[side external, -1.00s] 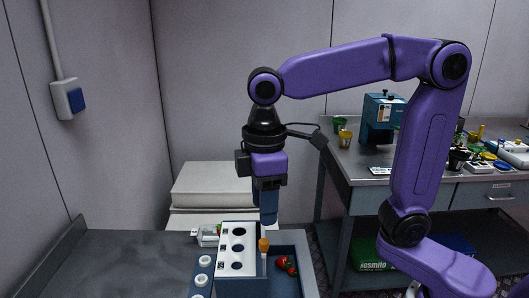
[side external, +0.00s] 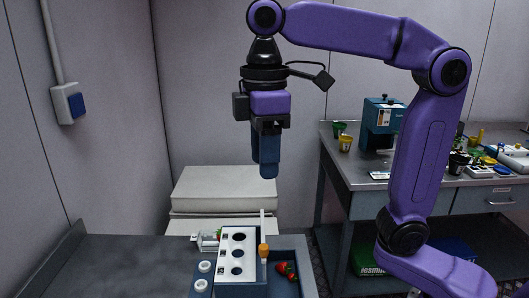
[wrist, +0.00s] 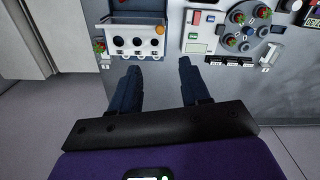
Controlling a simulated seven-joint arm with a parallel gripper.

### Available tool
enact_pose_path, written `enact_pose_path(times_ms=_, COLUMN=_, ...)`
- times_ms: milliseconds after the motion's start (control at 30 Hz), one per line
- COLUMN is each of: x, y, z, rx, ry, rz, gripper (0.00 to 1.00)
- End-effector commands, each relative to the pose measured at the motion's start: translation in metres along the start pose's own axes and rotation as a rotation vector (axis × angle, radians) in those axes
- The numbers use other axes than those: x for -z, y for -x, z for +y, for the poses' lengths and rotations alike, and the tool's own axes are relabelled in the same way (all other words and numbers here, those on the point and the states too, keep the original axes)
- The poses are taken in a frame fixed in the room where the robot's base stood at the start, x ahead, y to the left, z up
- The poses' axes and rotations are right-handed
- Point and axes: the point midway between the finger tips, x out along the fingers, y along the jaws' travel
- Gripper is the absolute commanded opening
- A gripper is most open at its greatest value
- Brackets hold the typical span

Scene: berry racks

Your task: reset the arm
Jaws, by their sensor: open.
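My gripper (side external: 266,172) hangs fingers-down, well above the berry rack in the side external view. Its two blue fingers are apart in the wrist view (wrist: 157,78), with nothing between them. The white rack (side external: 238,238) with dark round holes stands on the bench below it. Red berries (side external: 286,270) lie in the dark blue tray (side external: 306,262) to the right of the rack.
White rings (side external: 204,267) sit left of the rack. The bench (side external: 120,260) is bare at left. A pale stack (side external: 224,187) stands behind. A side table (side external: 345,178) with cups and instruments is at right.

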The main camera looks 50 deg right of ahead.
Motion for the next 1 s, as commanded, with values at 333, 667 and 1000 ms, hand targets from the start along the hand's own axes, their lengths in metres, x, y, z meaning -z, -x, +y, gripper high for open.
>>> enact_pose_path(times_ms=333, x=-0.006, y=-0.011, z=-0.001, rx=0.000, ry=0.005, rz=0.000, gripper=0.46)
enact_pose_path(times_ms=667, x=-0.054, y=-0.081, z=-0.018, rx=0.000, ry=0.034, rz=0.007, gripper=0.46)
enact_pose_path(times_ms=1000, x=-0.132, y=-0.159, z=-0.046, rx=0.001, ry=0.066, rz=0.017, gripper=0.46)
